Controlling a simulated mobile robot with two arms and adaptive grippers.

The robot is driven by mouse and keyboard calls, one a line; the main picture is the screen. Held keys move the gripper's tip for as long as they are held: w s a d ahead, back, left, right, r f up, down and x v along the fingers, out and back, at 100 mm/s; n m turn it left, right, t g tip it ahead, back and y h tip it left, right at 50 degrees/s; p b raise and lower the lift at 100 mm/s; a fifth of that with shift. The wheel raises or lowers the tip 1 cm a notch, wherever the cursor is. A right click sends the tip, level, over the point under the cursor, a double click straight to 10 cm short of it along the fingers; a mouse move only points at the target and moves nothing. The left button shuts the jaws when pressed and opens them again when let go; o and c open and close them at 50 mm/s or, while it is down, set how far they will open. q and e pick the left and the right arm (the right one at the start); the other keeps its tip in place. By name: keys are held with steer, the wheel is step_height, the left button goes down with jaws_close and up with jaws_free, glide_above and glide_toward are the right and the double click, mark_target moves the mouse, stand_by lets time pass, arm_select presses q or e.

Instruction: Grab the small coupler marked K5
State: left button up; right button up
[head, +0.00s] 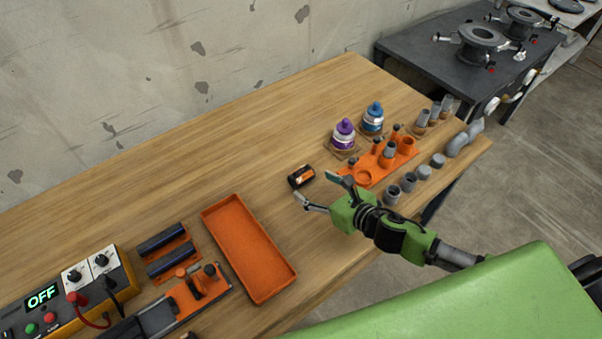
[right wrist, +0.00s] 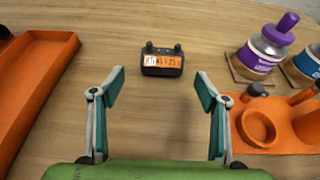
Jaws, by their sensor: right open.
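The small coupler marked K5 (head: 301,176) is a short black block with an orange label, lying on the wooden table. In the right wrist view the coupler (right wrist: 162,60) shows its label starting with K5 and two small dark knobs on top. My right gripper (head: 319,189) is open and empty just in front of the coupler. In the right wrist view the coupler lies beyond the fingertips of the gripper (right wrist: 161,76), roughly centred between them and apart from both. My left gripper is not in view.
An empty orange tray (head: 293,292) lies left of the coupler. An orange holder (head: 352,177) with fittings stands to the right, near purple (head: 343,134) and blue (head: 373,118) bottles. A control box reading OFF (head: 60,304) is at lower left. Bare table surrounds the coupler.

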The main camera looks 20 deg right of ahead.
mark_target(306, 179)
steer(key=shift+x, duration=0.85)
steer(key=shift+w+f, duration=0.1)
steer(key=shift+w, duration=0.2)
steer(key=shift+p+x, duration=0.35)
steer(key=shift+x, duration=0.4)
steer(key=x, duration=0.3)
steer(key=shift+w+a, duration=0.1)
steer(key=shift+w, duration=0.15)
steer(key=shift+w+f, duration=0.1)
steer(key=shift+w, duration=0.1)
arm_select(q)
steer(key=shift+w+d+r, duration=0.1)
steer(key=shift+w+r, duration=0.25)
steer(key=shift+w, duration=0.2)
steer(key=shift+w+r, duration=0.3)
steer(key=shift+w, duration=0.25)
arm_select(e)
steer(key=c, duration=1.2)
